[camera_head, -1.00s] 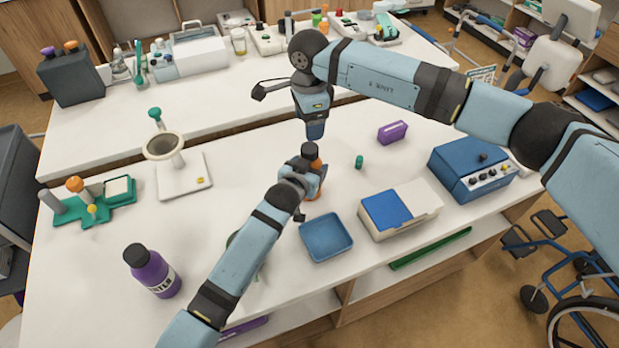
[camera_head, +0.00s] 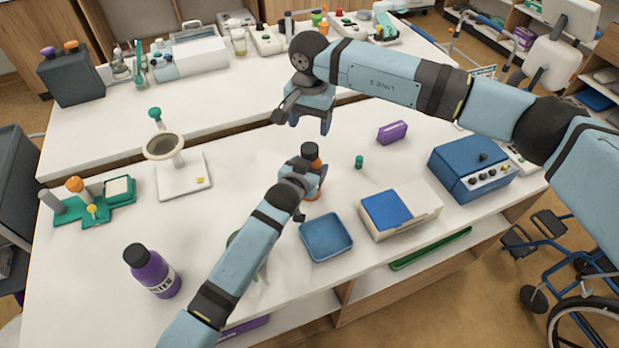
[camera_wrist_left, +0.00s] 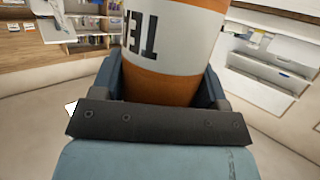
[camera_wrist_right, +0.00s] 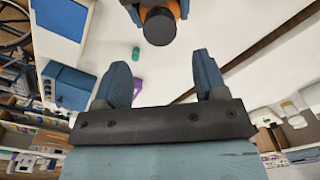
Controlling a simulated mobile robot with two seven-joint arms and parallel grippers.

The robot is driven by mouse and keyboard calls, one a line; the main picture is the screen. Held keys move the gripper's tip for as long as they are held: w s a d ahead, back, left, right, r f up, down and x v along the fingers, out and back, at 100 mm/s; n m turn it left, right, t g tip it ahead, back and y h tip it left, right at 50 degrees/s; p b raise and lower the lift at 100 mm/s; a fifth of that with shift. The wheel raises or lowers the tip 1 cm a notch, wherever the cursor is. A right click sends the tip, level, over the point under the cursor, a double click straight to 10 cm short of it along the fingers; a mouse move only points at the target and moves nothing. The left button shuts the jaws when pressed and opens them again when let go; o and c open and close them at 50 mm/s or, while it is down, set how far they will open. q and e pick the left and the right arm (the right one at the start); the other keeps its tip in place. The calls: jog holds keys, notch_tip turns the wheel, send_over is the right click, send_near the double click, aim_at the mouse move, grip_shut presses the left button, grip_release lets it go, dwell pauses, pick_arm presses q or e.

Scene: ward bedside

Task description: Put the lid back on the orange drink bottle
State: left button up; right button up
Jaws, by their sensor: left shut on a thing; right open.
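The orange drink bottle (camera_head: 316,164) stands upright at the middle of the near table, partly hidden by my left gripper (camera_head: 309,178). In the left wrist view the bottle (camera_wrist_left: 165,85) fills the jaws, its white label in sight. The dark lid (camera_head: 310,150) sits on top of the bottle; it also shows in the right wrist view (camera_wrist_right: 158,26). I cannot tell if it is fully seated. My right gripper (camera_head: 310,120) is above and just behind the lid. Its fingers are apart with nothing between them in the right wrist view (camera_wrist_right: 162,80).
A blue tray (camera_head: 327,238) lies just in front of the bottle. A small green cap-like piece (camera_head: 359,162) and a purple box (camera_head: 392,132) lie to the right. A purple bottle (camera_head: 152,272) stands at front left.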

aim_at(310, 147)
notch_tip(310, 147, down, 8)
jog(key=shift+r, duration=0.1)
dwell(0.4)
jog(key=c, duration=0.9)
jog(key=shift+m, duration=1.7)
jog(key=shift+c, duration=0.2)
jog(key=o, duration=1)
